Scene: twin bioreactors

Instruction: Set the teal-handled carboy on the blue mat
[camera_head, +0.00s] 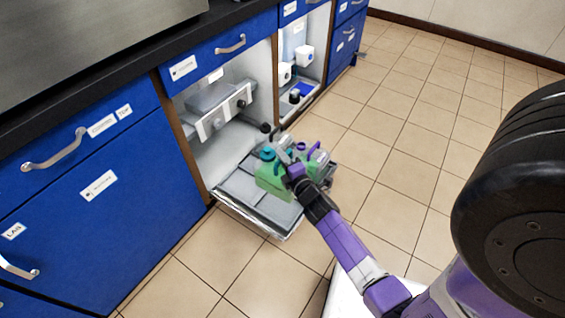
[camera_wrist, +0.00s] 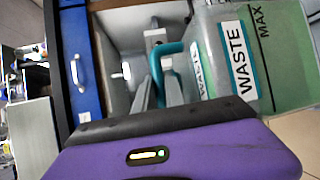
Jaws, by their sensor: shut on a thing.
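The teal-handled carboy (camera_head: 271,180) holds green liquid and is at the pull-out tray in the head view. In the wrist view the carboy (camera_wrist: 235,65) fills the upper right, with WASTE and MAX labels. My gripper (camera_wrist: 158,82) is shut on its teal handle (camera_wrist: 167,55). In the head view my gripper (camera_head: 287,160) covers part of the carboy, and I cannot tell whether its base touches the tray. A small blue patch, perhaps the blue mat (camera_head: 304,88), lies inside the farther open cabinet bay.
A purple-handled carboy (camera_head: 318,158) stands close to the right of the held one. The grey pull-out tray (camera_head: 237,190) sticks out of the nearer bay, which holds grey equipment (camera_head: 215,105). White-and-black vessels (camera_head: 304,56) stand in the farther bay. Tiled floor (camera_head: 410,130) is clear to the right.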

